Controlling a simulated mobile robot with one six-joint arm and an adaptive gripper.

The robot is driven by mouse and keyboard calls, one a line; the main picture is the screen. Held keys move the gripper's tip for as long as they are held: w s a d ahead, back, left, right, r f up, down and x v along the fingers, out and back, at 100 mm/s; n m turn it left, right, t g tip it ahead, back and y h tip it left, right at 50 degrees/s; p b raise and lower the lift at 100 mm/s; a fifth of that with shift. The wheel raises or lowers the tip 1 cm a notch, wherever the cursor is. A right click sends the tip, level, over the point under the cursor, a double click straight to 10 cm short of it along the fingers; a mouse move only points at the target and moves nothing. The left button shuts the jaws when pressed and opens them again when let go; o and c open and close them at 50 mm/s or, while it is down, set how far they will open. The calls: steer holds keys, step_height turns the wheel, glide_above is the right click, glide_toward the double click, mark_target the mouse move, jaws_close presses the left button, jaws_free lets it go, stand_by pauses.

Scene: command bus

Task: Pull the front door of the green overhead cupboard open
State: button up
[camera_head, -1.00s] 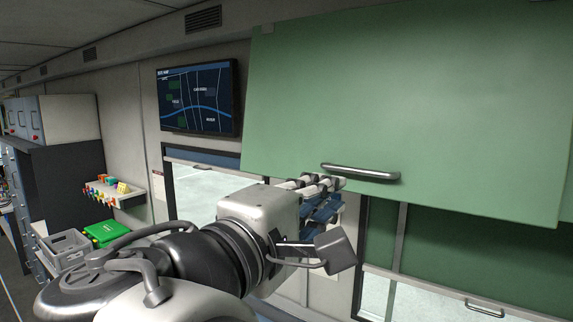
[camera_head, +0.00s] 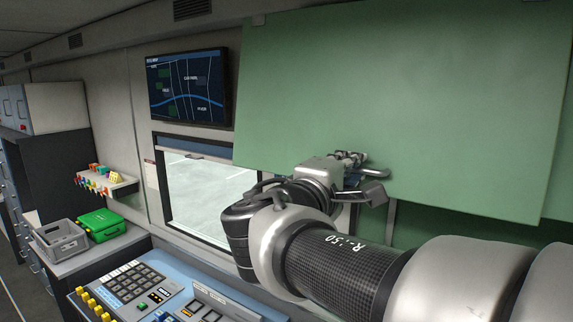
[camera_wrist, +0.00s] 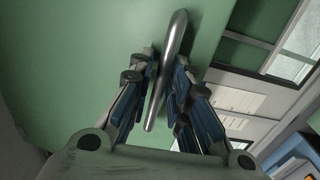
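The green cupboard front door (camera_head: 400,90) fills the upper right of the head view. I cannot tell whether it stands slightly open. Its metal bar handle (camera_head: 374,172) is near the lower edge, partly hidden by my gripper (camera_head: 350,160). In the wrist view the handle (camera_wrist: 168,70) runs lengthwise between the two blue-padded fingers of my gripper (camera_wrist: 160,82). The fingers are apart, one on each side of the bar. The right finger is close to the bar, and a gap shows on the left; contact is unclear.
A wall screen (camera_head: 188,87) and a window (camera_head: 205,190) are left of the door. A control console (camera_head: 150,290) lies below my arm. A grey crate (camera_head: 60,240) and a green case (camera_head: 101,225) sit on the left counter.

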steer(key=shift+c, duration=0.3)
jaws_close()
stand_by(0.3)
